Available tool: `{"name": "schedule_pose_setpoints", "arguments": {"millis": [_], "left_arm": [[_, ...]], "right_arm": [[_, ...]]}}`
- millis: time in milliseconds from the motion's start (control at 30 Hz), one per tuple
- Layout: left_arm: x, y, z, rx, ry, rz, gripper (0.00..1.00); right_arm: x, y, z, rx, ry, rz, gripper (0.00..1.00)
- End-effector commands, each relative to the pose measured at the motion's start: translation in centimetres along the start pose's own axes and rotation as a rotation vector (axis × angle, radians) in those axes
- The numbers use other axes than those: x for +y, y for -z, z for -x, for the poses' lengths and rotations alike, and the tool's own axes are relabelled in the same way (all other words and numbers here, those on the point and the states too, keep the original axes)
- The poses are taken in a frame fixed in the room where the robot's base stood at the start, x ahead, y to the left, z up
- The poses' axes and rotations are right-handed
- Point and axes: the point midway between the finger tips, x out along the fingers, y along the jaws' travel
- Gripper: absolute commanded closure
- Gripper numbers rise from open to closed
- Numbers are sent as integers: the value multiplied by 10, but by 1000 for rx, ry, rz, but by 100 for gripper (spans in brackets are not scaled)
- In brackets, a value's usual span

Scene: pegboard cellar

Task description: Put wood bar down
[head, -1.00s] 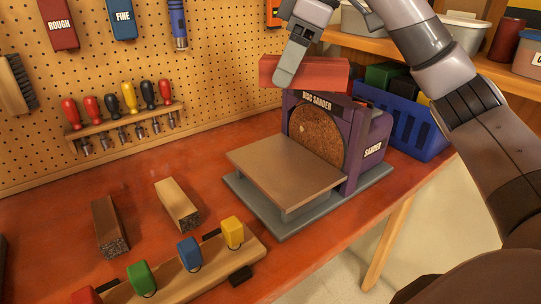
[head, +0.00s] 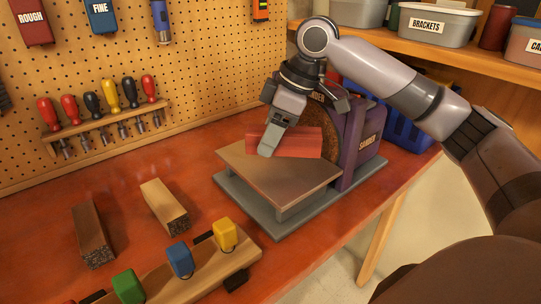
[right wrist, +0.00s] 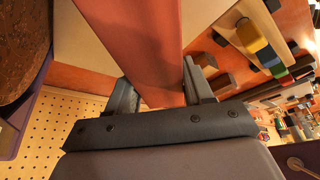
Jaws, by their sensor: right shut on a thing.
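The red wood bar (head: 302,143) lies level at the sander's tan work table (head: 277,178), close to the brown sanding disc. I cannot tell whether its underside touches the table. My right gripper (head: 270,146) points down and is shut on the bar. In the right wrist view the bar (right wrist: 148,40) runs between the two fingers (right wrist: 160,92), with the work table (right wrist: 90,32) behind it. The purple disc sander (head: 362,125) stands behind and to the right of the bar. My left gripper is not in view.
A dark wood bar (head: 92,235) and a light one (head: 164,206) lie on the red bench left of the sander. A rack with coloured blocks (head: 190,275) is in front. A blue bin (head: 408,133) stands behind the sander. Screwdrivers (head: 105,108) hang on the pegboard.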

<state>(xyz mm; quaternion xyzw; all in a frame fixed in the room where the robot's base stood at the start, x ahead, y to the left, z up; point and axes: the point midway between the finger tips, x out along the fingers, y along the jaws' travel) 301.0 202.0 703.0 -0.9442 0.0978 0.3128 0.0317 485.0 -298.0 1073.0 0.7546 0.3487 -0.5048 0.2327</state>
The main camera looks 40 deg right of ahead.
Motion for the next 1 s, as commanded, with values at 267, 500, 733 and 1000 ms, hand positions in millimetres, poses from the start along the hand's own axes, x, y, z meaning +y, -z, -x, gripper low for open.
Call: {"name": "schedule_pose_setpoints", "arguments": {"millis": [267,500,733,1000], "left_arm": [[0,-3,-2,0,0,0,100],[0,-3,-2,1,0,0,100],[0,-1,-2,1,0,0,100],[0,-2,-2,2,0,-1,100]], "right_arm": [[0,-15,-33,-2,1,-1,85],[0,-17,-41,1,-1,0,85],[0,-18,-43,0,0,0,85],[0,-18,-43,0,0,0,23]]}}
